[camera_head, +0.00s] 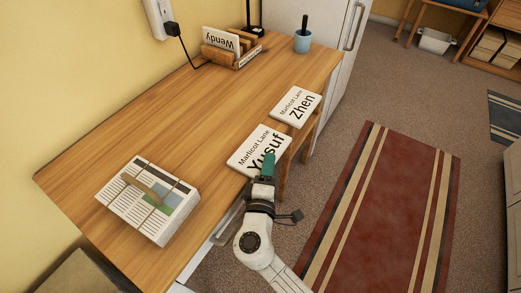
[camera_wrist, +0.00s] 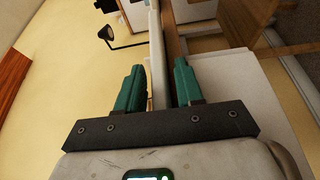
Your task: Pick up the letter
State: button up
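The white letter reading "Marlicot Lane Yusuf" (camera_head: 252,146) lies flat at the front edge of the wooden desk (camera_head: 160,120). A second letter, "Marlicot Lane Zhen" (camera_head: 296,106), lies farther along the same edge.
A wooden rack (camera_head: 238,55) with a "Wendy" letter (camera_head: 222,39) stands at the back by the wall. A tied newspaper bundle (camera_head: 150,200) lies at the near left. A blue cup (camera_head: 302,42) stands at the far end. The desk's middle is clear.

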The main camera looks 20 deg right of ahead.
grip_shut()
jog(key=shift+r, duration=0.1)
